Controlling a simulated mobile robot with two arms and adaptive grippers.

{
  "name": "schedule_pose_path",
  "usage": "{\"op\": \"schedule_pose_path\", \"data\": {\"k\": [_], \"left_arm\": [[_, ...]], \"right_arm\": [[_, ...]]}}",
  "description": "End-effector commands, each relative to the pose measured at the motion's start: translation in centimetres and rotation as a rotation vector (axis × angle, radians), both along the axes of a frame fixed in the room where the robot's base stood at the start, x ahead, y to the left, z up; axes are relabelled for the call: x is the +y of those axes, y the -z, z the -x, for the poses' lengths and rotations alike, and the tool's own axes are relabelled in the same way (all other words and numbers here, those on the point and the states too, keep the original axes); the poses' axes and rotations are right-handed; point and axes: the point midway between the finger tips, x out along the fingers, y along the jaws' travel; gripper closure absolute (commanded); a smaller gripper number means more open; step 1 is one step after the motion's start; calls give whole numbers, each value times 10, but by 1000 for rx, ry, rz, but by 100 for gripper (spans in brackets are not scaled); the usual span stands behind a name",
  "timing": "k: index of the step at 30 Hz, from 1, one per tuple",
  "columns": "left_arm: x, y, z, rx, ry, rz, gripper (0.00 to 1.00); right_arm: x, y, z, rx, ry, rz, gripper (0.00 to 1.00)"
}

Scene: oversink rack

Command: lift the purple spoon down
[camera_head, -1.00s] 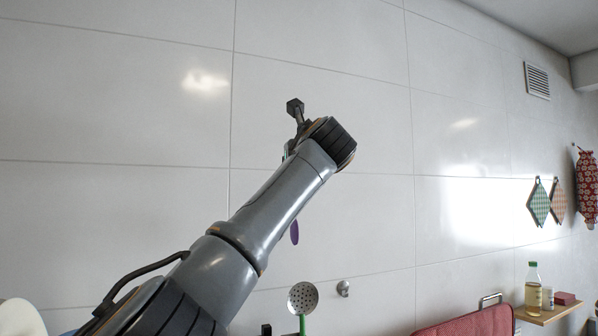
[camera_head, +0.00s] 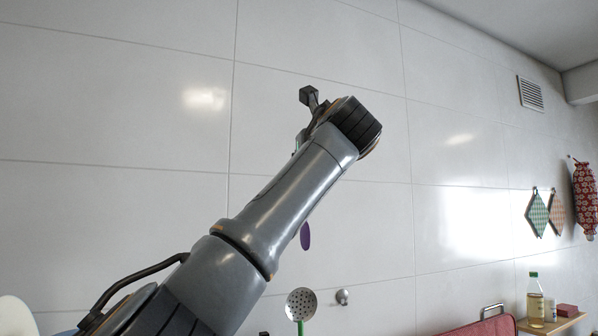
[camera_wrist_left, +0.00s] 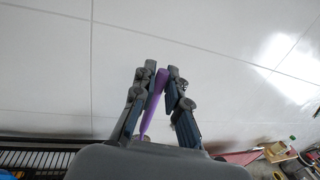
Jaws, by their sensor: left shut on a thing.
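The purple spoon (camera_head: 305,236) shows in the head view only as a small purple oval below my left forearm, in front of the tiled wall. The rest of it is hidden behind the arm. My left gripper (camera_head: 302,128) is raised before the wall and mostly hidden by its own wrist. In the left wrist view the purple spoon (camera_wrist_left: 152,105) lies lengthwise between the two fingers of my left gripper (camera_wrist_left: 158,72), which is shut on it. My right gripper is in neither view.
A slotted ladle (camera_head: 300,303) with a green handle stands below the arm, near a round wall knob (camera_head: 342,297). At right are a red rack or board (camera_head: 478,330), a shelf (camera_head: 552,321) with a bottle (camera_head: 535,300), and hanging potholders (camera_head: 537,214). Dark rack bars (camera_wrist_left: 35,158) show at lower left.

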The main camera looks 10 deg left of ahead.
Motion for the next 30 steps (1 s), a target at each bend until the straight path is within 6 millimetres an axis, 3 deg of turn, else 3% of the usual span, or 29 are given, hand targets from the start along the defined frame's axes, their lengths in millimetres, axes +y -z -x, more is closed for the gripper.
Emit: {"op": "schedule_pose_path", "data": {"k": [24, 30], "left_arm": [[-43, 1, 70, -2, 2, -1, 100], [-45, 0, 76, 0, 0, 0, 100]], "right_arm": [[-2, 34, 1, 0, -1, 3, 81], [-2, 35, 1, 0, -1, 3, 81]]}}
